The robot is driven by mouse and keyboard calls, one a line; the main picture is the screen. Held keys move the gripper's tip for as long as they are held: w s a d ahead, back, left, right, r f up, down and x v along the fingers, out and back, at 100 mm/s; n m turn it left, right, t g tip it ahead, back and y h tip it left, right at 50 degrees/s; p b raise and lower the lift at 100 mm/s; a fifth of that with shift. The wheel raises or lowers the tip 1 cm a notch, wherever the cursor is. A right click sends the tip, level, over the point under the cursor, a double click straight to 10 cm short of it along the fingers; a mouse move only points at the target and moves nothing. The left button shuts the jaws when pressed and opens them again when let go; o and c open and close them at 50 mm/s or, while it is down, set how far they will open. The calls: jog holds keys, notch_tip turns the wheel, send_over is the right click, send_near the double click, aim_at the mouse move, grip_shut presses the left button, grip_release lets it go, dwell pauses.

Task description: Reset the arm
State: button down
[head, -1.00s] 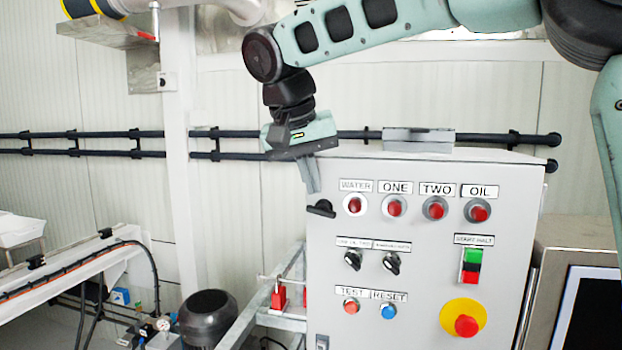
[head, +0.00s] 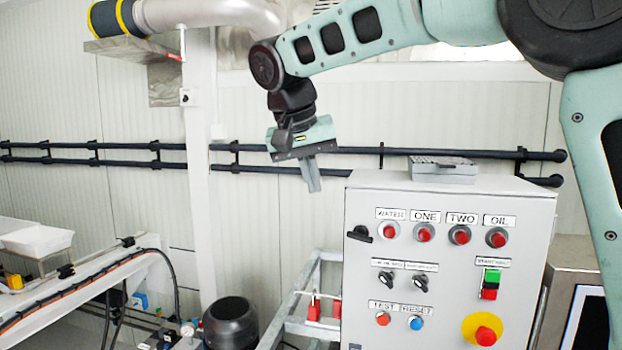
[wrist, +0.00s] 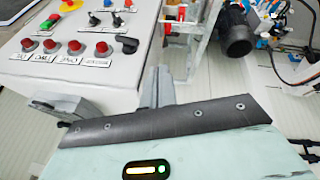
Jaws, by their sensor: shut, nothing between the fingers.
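My gripper (head: 313,183) points down with its fingers together and nothing between them. In the head view it hangs in the air to the left of the grey control cabinet's upper left corner, apart from it. My arm reaches in from the upper right. The control cabinet (head: 450,212) carries red lamps, black selector knobs, a green and red start/halt switch and a red emergency button on yellow. In the wrist view my gripper's fingers (wrist: 157,86) show past the dark plate, beside the cabinet (wrist: 110,75).
A small grey box (head: 443,170) sits on the cabinet's top. Dark pipes (head: 120,148) run along the wall behind. A metal frame with red parts (head: 314,308) and a dark motor (head: 231,322) stand lower left of the cabinet. White trays (head: 35,241) are at far left.

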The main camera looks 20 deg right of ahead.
jog(key=shift+f, duration=0.15)
jog(key=s+a+f+n+g+y+b, duration=0.1)
jog(key=s+a+f+n+b, duration=0.2)
jog(key=s+f+b, duration=0.55)
jog(key=s+a+f+n+y+b, duration=0.1)
jog(key=s+a+f+n+y, duration=0.25)
jog(key=f, duration=0.95)
jog(key=s+a+f+n+g+h+b, duration=0.1)
jog(key=s+a+f+n+b, duration=0.3)
jog(key=s+f, duration=0.6)
jog(key=s+d+f+n+b, duration=0.2)
jog(key=s+f+b, duration=0.3)
jog(key=s+f, duration=0.3)
notch_tip(320, 180, down, 3)
jog(key=shift+s+g+y, duration=0.2)
jog(key=shift+g+y, duration=0.1)
jog(key=shift+y, duration=0.15)
